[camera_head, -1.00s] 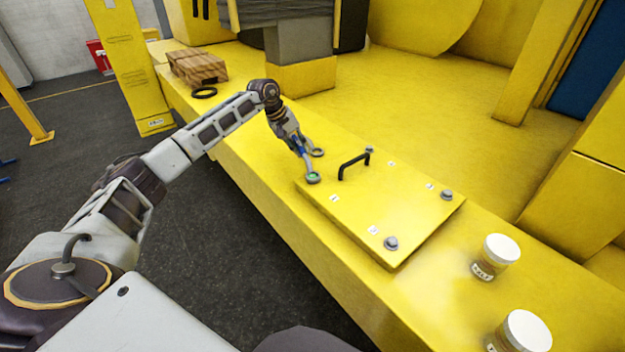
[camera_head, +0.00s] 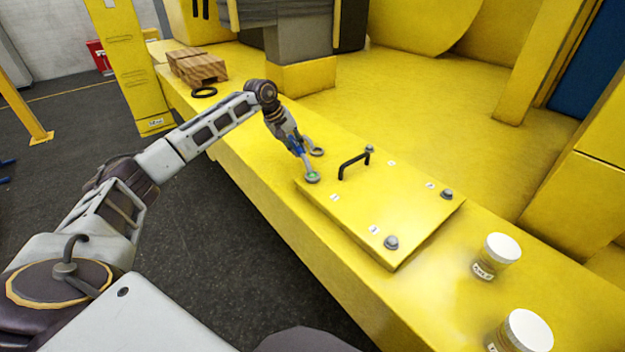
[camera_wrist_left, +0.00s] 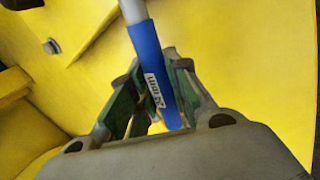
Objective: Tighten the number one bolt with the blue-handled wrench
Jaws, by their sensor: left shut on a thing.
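My left gripper (camera_head: 298,145) is shut on the blue-handled wrench (camera_head: 311,178) at the near left corner of the yellow cover plate (camera_head: 360,206). Its ring end sits at that corner, over the spot where a bolt would be; the bolt itself cannot be made out. In the left wrist view the blue handle (camera_wrist_left: 157,78), with a white size label, runs between the green-sided fingers (camera_wrist_left: 155,100). Other bolts show at the plate's front corner (camera_head: 391,243), right corner (camera_head: 447,194) and back corner (camera_head: 369,150). The number tags are too small to read surely. My right gripper is not in view.
A black handle (camera_head: 352,164) stands up from the plate. A grey ring-shaped end (camera_head: 317,152) shows beside the gripper. Two white-lidded jars (camera_head: 497,256) (camera_head: 522,334) stand at the right. Wooden blocks (camera_head: 198,68) and a black ring (camera_head: 204,92) lie at the far left.

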